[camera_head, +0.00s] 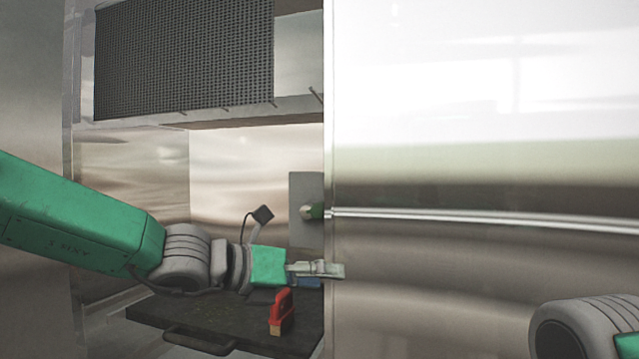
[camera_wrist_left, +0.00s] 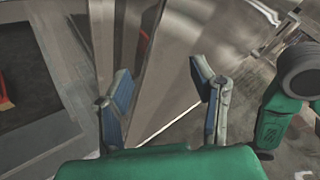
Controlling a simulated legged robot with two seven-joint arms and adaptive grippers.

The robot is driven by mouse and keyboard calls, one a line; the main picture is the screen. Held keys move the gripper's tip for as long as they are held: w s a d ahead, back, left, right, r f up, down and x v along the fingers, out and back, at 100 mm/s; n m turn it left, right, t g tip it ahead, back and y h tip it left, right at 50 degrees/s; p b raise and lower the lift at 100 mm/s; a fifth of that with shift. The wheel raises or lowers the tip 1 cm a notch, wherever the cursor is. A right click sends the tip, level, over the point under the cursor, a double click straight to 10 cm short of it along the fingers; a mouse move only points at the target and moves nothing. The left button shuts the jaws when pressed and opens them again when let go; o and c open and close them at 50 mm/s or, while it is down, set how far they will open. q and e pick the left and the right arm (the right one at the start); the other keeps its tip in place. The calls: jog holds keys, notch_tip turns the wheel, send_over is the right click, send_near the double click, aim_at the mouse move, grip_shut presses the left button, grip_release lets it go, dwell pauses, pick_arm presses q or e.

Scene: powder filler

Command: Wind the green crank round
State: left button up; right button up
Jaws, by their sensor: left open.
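A small green part with a pale round knob (camera_head: 313,211), which looks like the green crank, sits by a grey plate on the back wall. The steel panel's edge hides the rest of it. My left gripper (camera_head: 336,270) is below and slightly right of it in the head view, apart from it and in front of the panel's edge. The crank cannot be made out there. My right gripper is out of view; only part of that arm shows.
A large shiny steel panel (camera_head: 480,280) with a horizontal bar (camera_head: 480,219) fills the right side. A dark mesh grille (camera_head: 185,55) hangs above.

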pick_arm(q)
notch_tip(320, 180, up, 4)
jog(key=w+a+n+t+p, duration=0.2)
jog(key=a+n+p, duration=0.1)
jog(key=n, duration=0.5)
jog(key=n+t+y+p, duration=0.2)
jog(key=n+t+p, duration=0.15)
jog(key=n, duration=0.55)
send_near(315, 213)
jog(key=shift+t, duration=0.35)
jog(key=p+x, duration=0.2)
jog(key=x, duration=0.8)
jog(key=shift+d+f, duration=0.2)
jog(key=shift+w+d+p, duration=0.25)
jog(key=shift+w+p, duration=0.15)
jog(key=shift+w, duration=0.15)
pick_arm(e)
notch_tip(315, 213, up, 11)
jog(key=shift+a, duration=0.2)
pick_arm(q)
jog(key=shift+d, duration=0.1)
jog(key=c, duration=1.1)
jog(key=shift+f, duration=0.1)
jog(key=shift+c, duration=0.2)
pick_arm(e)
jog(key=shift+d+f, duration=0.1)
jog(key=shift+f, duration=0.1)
